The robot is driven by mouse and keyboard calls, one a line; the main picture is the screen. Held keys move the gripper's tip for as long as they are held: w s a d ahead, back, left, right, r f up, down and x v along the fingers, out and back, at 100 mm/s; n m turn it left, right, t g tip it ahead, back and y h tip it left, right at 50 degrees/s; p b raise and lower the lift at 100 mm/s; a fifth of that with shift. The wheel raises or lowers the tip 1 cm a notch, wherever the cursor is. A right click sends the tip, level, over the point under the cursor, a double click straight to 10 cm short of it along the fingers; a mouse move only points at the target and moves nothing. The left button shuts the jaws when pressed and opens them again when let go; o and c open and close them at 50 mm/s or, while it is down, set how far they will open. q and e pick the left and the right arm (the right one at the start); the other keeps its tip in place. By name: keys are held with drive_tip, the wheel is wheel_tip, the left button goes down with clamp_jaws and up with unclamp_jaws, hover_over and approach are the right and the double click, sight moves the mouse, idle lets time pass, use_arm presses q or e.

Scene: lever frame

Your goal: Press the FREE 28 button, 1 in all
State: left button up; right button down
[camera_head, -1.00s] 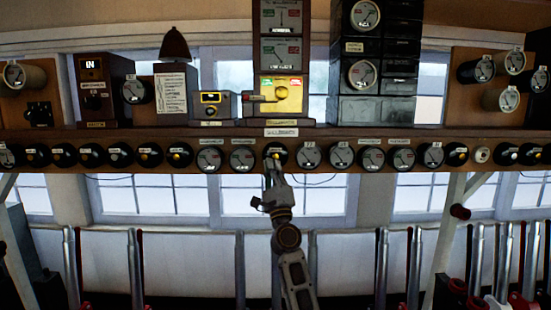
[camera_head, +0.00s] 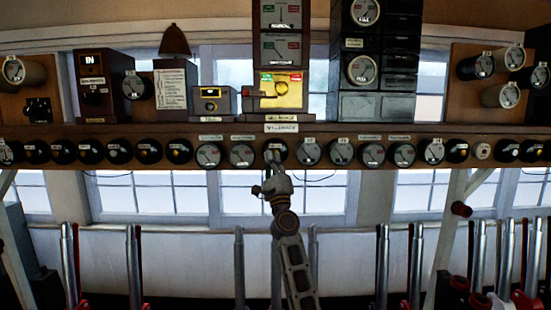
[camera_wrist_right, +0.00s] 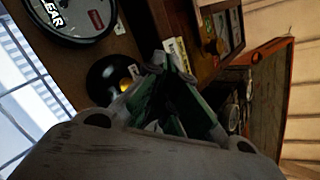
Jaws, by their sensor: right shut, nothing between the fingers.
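A row of round black and grey units runs along the wooden shelf front. One of them, a black round unit (camera_head: 279,147), is partly hidden behind my right gripper (camera_head: 272,157) in the head view. I cannot read which one is marked FREE 28. In the right wrist view a black round unit with a yellow centre (camera_wrist_right: 112,84) is just left of my right gripper's fingertips (camera_wrist_right: 166,66). The fingers are shut and empty. I cannot tell whether the tips touch the unit. My left gripper is not in view.
The wooden shelf (camera_head: 220,131) carries several boxes and dials, including a yellow-faced instrument (camera_head: 282,92) above my gripper. Grey dials (camera_head: 309,152) flank the gripper closely. Upright metal levers (camera_head: 382,262) stand below. Space beneath the shelf before the windows is fairly open.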

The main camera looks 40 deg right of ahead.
drive_tip(key=shift+w+d+b, duration=1.15)
drive_tip(key=shift+w+d, duration=0.2)
drive_tip(key=shift+w, duration=0.2)
idle(0.4)
drive_tip(key=shift+w+d+b, duration=0.6)
drive_tip(key=shift+w+b, duration=0.1)
drive_tip(key=shift+b, duration=0.05)
idle(1.7)
drive_tip(key=shift+s+a+r, duration=0.1)
drive_tip(key=shift+s+a, duration=0.05)
idle(0.4)
drive_tip(key=shift+s+a+p, duration=0.4)
drive_tip(key=shift+s+p, duration=0.15)
drive_tip(key=shift+p, duration=0.25)
drive_tip(key=shift+a, duration=0.1)
